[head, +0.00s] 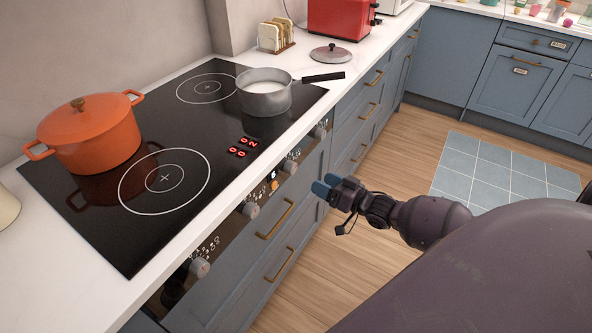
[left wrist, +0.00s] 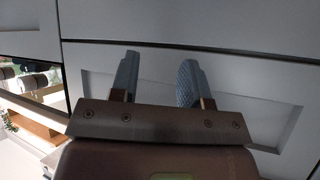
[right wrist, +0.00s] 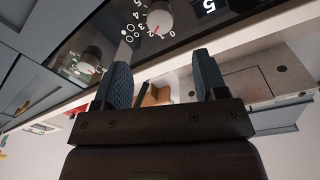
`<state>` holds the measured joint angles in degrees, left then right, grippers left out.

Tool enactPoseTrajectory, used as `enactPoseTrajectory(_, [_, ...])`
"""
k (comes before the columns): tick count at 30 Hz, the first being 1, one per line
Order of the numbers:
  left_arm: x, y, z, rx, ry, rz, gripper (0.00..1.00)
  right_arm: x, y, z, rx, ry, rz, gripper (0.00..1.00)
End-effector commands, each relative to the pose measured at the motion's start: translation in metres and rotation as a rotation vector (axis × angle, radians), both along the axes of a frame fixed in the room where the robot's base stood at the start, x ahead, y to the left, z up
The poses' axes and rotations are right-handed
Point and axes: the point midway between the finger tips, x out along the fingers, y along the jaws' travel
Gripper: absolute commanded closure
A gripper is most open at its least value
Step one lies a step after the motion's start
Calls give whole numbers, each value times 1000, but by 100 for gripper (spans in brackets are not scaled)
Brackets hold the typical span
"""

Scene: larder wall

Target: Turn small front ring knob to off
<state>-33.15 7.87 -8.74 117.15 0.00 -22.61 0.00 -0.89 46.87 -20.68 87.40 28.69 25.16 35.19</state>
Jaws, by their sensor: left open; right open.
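The hob's front panel carries several round grey knobs: one at the near end (head: 200,267), one further along (head: 251,210), one beside the display (head: 290,166) and one at the far end (head: 320,131). I cannot tell from the markings which serves the small front ring. My right gripper (head: 329,186) is open and empty, apart from the panel. In the right wrist view, a knob (right wrist: 160,17) with a numbered scale and a red mark is beyond the fingertips, a second knob (right wrist: 88,62) to its left. My left gripper (left wrist: 160,62) is open before a drawer front.
The black hob (head: 110,235) shows red digits (head: 243,148). An orange pot (head: 92,135) and a grey saucepan (head: 264,97) stand on it; the saucepan's handle points right. Brass drawer handles (head: 276,219) project below the panel. The floor (head: 415,150) beyond my right gripper is clear.

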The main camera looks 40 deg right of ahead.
Motion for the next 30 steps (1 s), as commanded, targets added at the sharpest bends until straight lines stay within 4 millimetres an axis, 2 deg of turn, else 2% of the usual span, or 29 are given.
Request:
enactPoseTrajectory(9, [0, 2, -5, 5, 6, -4, 57, 52, 19, -1, -1, -1, 1, 34])
enactPoseTrajectory(15, [3, 2, -4, 9, 2, -8, 57, 76, 27, -2, -2, 2, 0, 34])
enactPoseTrajectory(21, [8, 2, -1, 10, -10, -13, 57, 88, 31, -1, -2, 2, 0, 34])
enactPoseTrajectory(30, [7, 2, -2, 10, -8, -13, 57, 89, 32, 0, -3, 1, 0, 34])
